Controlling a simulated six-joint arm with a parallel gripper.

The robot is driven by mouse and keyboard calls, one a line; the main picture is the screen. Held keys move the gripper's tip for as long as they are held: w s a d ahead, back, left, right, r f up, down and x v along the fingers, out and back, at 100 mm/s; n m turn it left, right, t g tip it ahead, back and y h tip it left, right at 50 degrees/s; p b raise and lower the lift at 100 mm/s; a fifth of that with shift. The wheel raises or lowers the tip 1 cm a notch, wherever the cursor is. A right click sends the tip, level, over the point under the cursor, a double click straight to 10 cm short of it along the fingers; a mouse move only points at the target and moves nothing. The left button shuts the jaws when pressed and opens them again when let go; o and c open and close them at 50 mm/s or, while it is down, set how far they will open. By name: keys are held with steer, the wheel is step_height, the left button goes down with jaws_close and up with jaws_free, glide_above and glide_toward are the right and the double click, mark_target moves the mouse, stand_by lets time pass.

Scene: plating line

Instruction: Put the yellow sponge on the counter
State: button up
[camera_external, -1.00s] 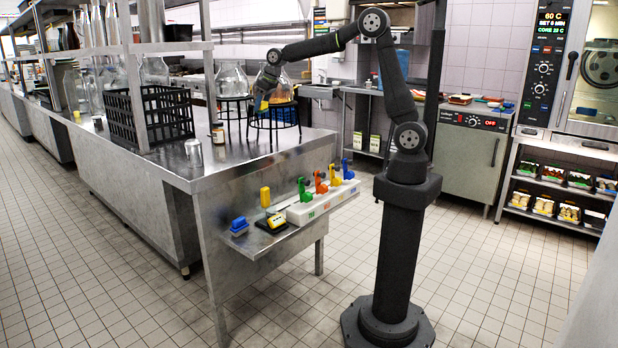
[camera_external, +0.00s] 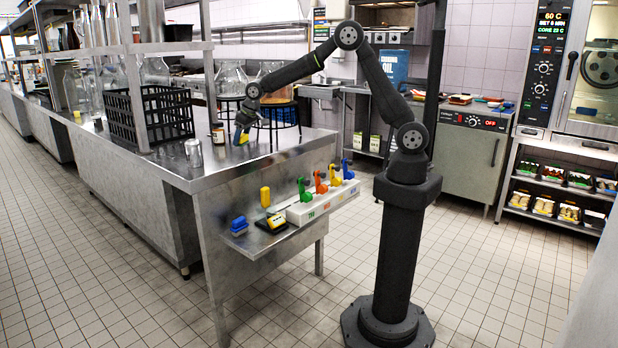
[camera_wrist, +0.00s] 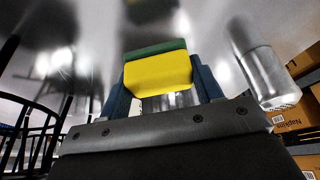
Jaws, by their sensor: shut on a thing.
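The yellow sponge (camera_wrist: 158,77) with a green layer is pinched between the blue fingers of my gripper (camera_wrist: 161,84) in the wrist view. In the external view my gripper (camera_external: 241,127) points down at the steel counter (camera_external: 235,166), and the sponge shows as a small yellow patch (camera_external: 244,139) at its tips. The sponge is at or just above the counter top; whether it touches cannot be told. It is between a silver can (camera_external: 193,152) and a black wire stand (camera_external: 277,124).
A black crate (camera_external: 150,117) stands at the left, with a small brown jar (camera_external: 217,133) near it. Glass jars sit on the stands behind. The counter's front strip is clear.

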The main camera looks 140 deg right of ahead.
mark_target(242, 146)
steer(key=shift+f, duration=2)
steer(key=shift+f, duration=0.1)
steer(key=o, duration=0.9)
steer(key=shift+o, duration=0.2)
steer(key=v, duration=1.2)
